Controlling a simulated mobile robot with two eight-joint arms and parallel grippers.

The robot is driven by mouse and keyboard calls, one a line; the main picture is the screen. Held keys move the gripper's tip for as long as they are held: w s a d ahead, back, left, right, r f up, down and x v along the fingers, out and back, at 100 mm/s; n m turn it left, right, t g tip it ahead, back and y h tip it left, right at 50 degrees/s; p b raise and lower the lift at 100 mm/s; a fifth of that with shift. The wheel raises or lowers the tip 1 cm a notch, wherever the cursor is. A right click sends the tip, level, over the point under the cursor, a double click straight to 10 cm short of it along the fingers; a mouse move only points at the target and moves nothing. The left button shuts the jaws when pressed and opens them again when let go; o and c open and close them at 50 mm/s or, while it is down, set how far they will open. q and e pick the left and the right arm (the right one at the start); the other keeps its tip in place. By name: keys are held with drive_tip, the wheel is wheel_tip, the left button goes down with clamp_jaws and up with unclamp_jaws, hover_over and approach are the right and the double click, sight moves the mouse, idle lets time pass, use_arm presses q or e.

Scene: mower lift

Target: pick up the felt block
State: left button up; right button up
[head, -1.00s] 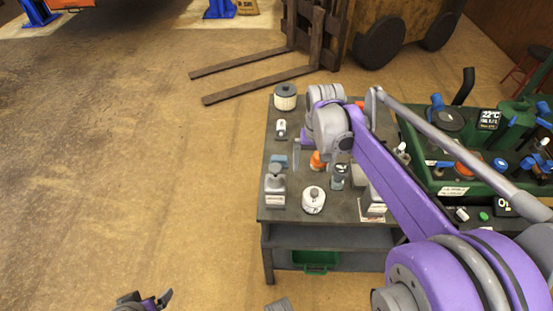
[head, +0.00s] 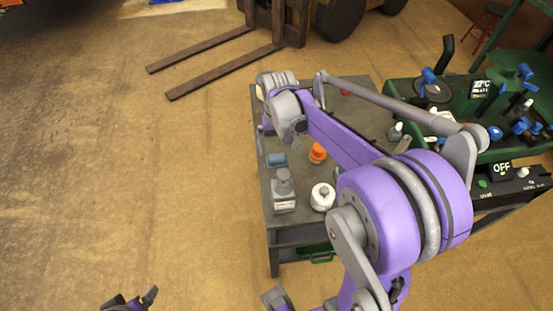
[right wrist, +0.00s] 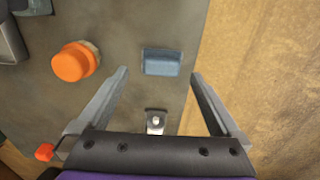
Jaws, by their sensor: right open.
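The felt block is a small blue block (head: 276,160) lying on the dark grey cart top near its left edge. It also shows in the right wrist view (right wrist: 162,61), just beyond and between the fingertips. My right gripper (right wrist: 160,75) is open and empty, its two fingers spread wider than the block. In the head view the right gripper (head: 274,138) hangs just behind the block, partly hidden by its own wrist. My left gripper (head: 134,300) is low at the bottom edge, far from the cart; its jaw opening is unclear.
An orange-capped jar (head: 317,153) stands right of the block. Forklift forks (head: 222,72) lie behind. The floor left is clear.

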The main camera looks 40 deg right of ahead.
sight(277, 156)
drive_tip(key=f, duration=0.5)
drive_tip(key=shift+w+f, duration=0.2)
drive_tip(key=shift+w, duration=0.05)
drive_tip(key=c, duration=1.2)
drive_tip(key=shift+r, duration=0.15)
wheel_tip(277, 156, up, 10)
drive_tip(key=shift+f+p, duration=0.1)
drive_tip(key=shift+p, duration=0.2)
